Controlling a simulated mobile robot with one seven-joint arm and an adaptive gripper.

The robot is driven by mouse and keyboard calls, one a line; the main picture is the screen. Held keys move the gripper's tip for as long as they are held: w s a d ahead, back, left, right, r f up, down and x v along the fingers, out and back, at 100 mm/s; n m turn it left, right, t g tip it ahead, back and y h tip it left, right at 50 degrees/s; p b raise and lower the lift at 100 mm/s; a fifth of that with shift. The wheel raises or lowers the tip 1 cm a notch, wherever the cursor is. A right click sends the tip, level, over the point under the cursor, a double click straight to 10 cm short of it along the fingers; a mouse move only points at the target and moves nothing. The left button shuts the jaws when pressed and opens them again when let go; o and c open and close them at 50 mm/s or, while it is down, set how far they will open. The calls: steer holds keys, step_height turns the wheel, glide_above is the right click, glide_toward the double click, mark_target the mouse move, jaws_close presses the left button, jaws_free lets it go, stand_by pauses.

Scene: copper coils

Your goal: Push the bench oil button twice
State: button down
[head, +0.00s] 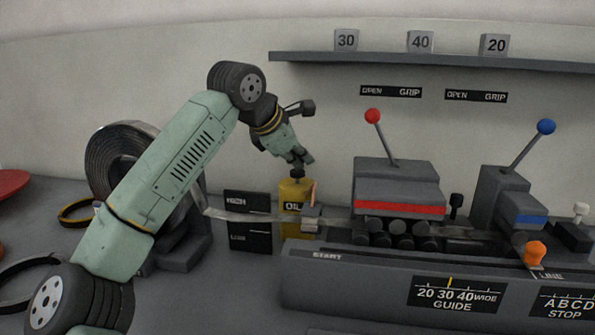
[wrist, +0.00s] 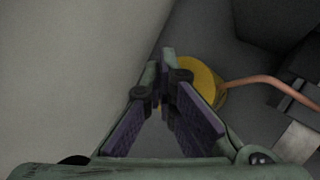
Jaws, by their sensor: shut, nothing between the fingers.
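The yellow oil can (head: 294,195), marked OIL, stands at the back of the bench with a dark button (head: 297,174) on its top. My gripper (head: 302,163) is shut and empty, pointing down just above the button; whether it touches cannot be told. In the wrist view, the yellow top of the can (wrist: 205,78) shows beside and behind my closed fingertips (wrist: 167,55). The button is hidden there by the fingers. A copper spout (wrist: 275,86) runs from the can to the right.
A large coil (head: 115,160) stands left of the can, its strip (head: 245,216) running past a black labelled panel (head: 247,240). A red-lever clamp (head: 398,180) and a blue-lever clamp (head: 500,195) stand to the right. A shelf (head: 420,60) with numbered blocks hangs above.

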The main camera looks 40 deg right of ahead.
mark_target(300, 172)
steer(key=shift+f+b, duration=0.35)
steer(key=shift+f, duration=0.3)
stand_by(0.5)
steer(key=shift+r, duration=0.1)
steer(key=shift+r+p, duration=1.25)
step_height(300, 172, up, 5)
steer(key=p, duration=0.4)
steer(key=shift+r+p, duration=0.1)
steer(key=shift+p, duration=0.25)
